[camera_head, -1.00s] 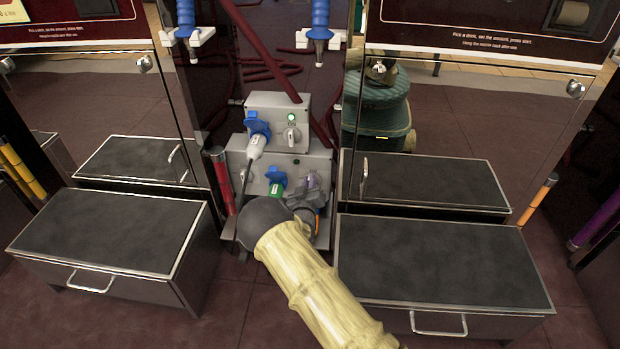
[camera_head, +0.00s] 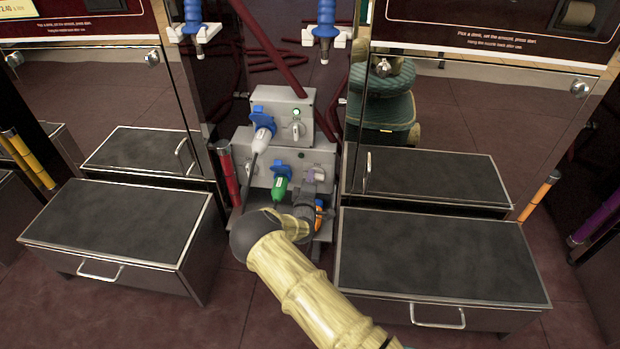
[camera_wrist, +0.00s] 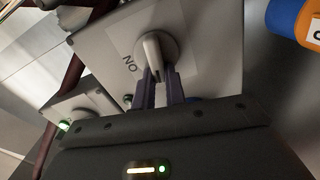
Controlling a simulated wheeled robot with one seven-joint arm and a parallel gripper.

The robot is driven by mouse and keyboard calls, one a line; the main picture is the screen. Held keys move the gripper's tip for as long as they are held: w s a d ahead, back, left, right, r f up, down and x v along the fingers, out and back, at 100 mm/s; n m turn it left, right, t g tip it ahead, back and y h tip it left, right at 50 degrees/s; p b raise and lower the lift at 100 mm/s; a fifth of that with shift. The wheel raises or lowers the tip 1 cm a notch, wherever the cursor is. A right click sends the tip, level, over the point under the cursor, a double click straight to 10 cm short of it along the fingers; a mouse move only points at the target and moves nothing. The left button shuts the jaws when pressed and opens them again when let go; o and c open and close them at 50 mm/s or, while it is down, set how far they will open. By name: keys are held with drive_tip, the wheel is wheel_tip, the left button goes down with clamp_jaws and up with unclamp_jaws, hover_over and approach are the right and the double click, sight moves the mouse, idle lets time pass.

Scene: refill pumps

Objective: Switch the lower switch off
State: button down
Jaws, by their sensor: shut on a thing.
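The lower switch is a pale rotary knob on the front of the lower grey box (camera_head: 262,157). In the wrist view its handle (camera_wrist: 152,52) stands between my gripper's (camera_wrist: 157,84) two dark purple fingertips, which are shut on its near end. The "ON" lettering (camera_wrist: 130,63) shows beside the knob, rotated in this view. I cannot tell whether the switch is on or off. In the head view my gripper (camera_head: 312,182) is at the right part of the lower box, partly covering the switch. The upper box (camera_head: 306,108) has its own switch (camera_head: 297,130) and a lit green lamp (camera_head: 296,112).
A green plug (camera_head: 280,188) sits at the lower box's blue socket, left of my gripper. A blue and orange connector (camera_wrist: 300,22) is close by. Dark-topped steps (camera_head: 120,225) flank the boxes.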

drive_tip(key=shift+s+f+n, duration=0.1)
drive_tip(key=shift+f+n, duration=0.25)
drive_tip(key=shift+n, duration=0.55)
drive_tip(key=c, duration=1.5)
unclamp_jaws()
drive_tip(key=shift+o, duration=0.3)
drive_tip(key=shift+r, duration=0.1)
drive_tip(key=s+p, duration=0.7)
drive_tip(key=s, duration=1)
drive_tip(key=shift+s+a, duration=0.2)
drive_tip(key=shift+a, duration=0.1)
